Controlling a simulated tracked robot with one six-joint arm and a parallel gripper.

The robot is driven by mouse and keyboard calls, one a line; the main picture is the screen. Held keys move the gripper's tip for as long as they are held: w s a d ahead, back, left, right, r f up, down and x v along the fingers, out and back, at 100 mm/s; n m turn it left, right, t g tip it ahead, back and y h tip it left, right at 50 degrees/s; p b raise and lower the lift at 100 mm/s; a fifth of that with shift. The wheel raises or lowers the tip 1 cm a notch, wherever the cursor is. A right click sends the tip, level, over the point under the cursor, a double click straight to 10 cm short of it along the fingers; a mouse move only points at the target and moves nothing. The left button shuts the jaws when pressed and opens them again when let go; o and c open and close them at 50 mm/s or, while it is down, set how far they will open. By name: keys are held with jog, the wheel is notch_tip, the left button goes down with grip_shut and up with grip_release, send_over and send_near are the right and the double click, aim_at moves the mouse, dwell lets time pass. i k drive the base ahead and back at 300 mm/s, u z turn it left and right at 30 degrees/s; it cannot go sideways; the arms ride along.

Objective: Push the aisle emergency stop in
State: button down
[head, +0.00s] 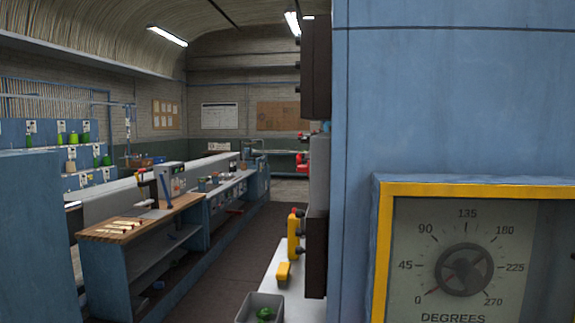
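No emergency stop can be told for sure in the head view. A small upright yellow box (293,237) with a red part at its top and dark knobs on its right side stands at the white counter, left of a dark panel edge. It is too small and edge-on to tell whether it is the stop. Red items (303,161) show farther back, also too small to make out. My gripper is not in view.
A blue cabinet with a yellow-framed degrees dial (465,270) fills the right side close by. A grey bin (245,307) with green contents is at bottom centre. A wooden-topped bench (150,222) stands left. The dark aisle floor (215,262) between looks clear.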

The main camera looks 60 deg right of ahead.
aim_at(299, 160)
jog(key=k, duration=0.8)
jog(key=z, duration=0.65)
jog(key=i, duration=1)
jog(key=z, duration=0.05)
